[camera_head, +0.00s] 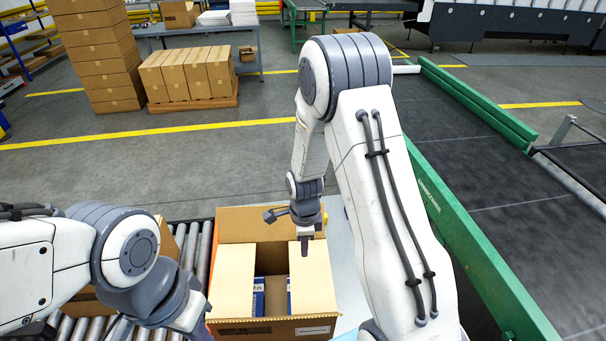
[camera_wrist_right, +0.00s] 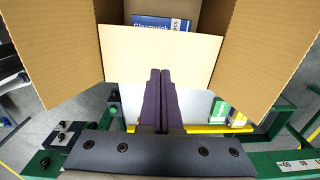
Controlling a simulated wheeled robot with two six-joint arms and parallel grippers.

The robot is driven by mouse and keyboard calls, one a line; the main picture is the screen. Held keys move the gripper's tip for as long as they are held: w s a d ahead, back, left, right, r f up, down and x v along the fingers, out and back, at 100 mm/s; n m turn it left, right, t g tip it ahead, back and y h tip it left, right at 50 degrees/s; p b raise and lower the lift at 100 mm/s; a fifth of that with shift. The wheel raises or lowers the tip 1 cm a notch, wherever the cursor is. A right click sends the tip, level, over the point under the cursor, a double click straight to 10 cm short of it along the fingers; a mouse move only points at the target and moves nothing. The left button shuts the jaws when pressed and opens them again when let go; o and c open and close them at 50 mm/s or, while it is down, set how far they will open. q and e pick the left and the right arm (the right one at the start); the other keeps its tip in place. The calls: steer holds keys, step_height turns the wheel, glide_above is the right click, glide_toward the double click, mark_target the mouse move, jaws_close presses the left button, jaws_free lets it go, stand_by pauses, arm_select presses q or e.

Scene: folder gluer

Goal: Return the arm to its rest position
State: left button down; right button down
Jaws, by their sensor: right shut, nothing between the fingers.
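My right arm reaches forward from the lower right in the head view. Its gripper (camera_head: 305,247) points down over the open cardboard box (camera_head: 264,327), by the box's right side. In the right wrist view the fingers (camera_wrist_right: 160,74) are together and empty, in front of a box flap (camera_wrist_right: 115,50). Blue-and-white packs (camera_head: 259,296) lie inside the box, and one (camera_wrist_right: 160,22) shows in the right wrist view. My left arm comes in at the lower left; its fingers do not show.
The box stands beside a roller conveyor (camera_head: 206,240). A green rail (camera_head: 440,200) and dark belt (camera_head: 450,120) run along the right. Stacked cartons (camera_head: 188,75) stand on a pallet behind. Small green-and-white packs (camera_wrist_right: 220,110) show under the box flap in the wrist view.

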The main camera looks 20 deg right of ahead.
steer(key=s+a+r+n+b, duration=0.1)
steer(key=s+a+r+n, duration=0.5)
steer(key=a+r+n, duration=0.55)
steer(key=s+a+r+n, duration=0.2)
steer(key=s+r+n, duration=0.1)
steer(key=s+n, duration=0.4)
steer(key=s+a+r+n+y+b, duration=0.1)
steer(key=s+a+r+n, duration=0.1)
steer(key=s+n, duration=0.5)
steer(key=shift+s+r+n, duration=0.3)
steer(key=shift+r+n, duration=0.2)
steer(key=shift+n, duration=0.65)
